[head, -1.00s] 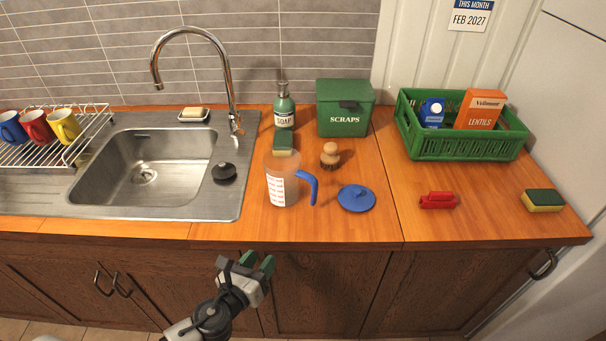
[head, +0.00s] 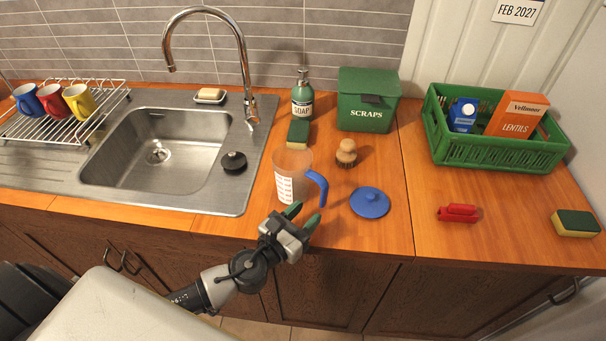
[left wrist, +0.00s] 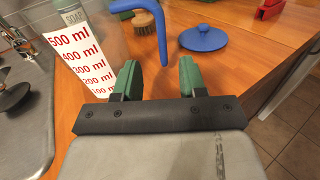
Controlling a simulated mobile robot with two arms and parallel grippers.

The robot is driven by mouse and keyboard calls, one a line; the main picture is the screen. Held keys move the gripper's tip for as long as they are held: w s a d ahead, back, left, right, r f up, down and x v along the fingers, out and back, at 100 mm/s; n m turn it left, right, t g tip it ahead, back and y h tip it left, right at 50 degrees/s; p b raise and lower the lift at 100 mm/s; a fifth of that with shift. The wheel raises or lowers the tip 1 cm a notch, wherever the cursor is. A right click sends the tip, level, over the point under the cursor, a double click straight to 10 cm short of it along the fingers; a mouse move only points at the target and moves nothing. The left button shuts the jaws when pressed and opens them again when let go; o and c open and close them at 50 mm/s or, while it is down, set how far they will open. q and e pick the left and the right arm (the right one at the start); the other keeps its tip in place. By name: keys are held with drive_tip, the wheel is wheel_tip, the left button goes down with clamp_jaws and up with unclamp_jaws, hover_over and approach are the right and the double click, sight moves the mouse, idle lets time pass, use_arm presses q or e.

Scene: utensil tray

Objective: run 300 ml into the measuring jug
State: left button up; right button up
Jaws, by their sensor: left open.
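The measuring jug (head: 291,180) is clear with a blue handle and stands upright on the wooden counter, right of the sink. In the left wrist view the jug (left wrist: 88,62) shows a red scale from 100 to 500 ml; I see no water in it. My left gripper (head: 302,214) is open and empty at the counter's front edge, just in front of the jug's handle. In the left wrist view its green fingers (left wrist: 160,75) point towards the blue handle (left wrist: 150,30), apart from it. The chrome tap (head: 247,85) stands behind the sink (head: 160,150), its spout over the basin. My right gripper is out of view.
A blue lid (head: 370,202), a brush (head: 346,153) and a sponge (head: 298,132) lie near the jug. A black plug (head: 233,162) sits on the sink's right rim. A soap bottle (head: 303,97) and scraps bin (head: 367,100) stand behind. A red clip-like object (head: 458,213) lies right.

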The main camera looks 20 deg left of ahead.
sight(321, 199)
use_arm(q)
drive_tip(key=shift+x, duration=1.2)
drive_tip(key=shift+w+d+r, duration=0.1)
drive_tip(key=shift+w+d, duration=0.05)
drive_tip(key=shift+w, duration=0.15)
drive_tip(key=p+x, duration=0.1)
drive_tip(key=x, duration=0.1)
drive_tip(key=p+x, duration=0.1)
drive_tip(key=x, duration=0.2)
drive_tip(key=shift+d+r, duration=0.15)
drive_tip(key=shift+r, duration=0.05)
drive_tip(key=shift+w, duration=0.15)
drive_tip(key=shift+c, duration=0.7)
clamp_jaws()
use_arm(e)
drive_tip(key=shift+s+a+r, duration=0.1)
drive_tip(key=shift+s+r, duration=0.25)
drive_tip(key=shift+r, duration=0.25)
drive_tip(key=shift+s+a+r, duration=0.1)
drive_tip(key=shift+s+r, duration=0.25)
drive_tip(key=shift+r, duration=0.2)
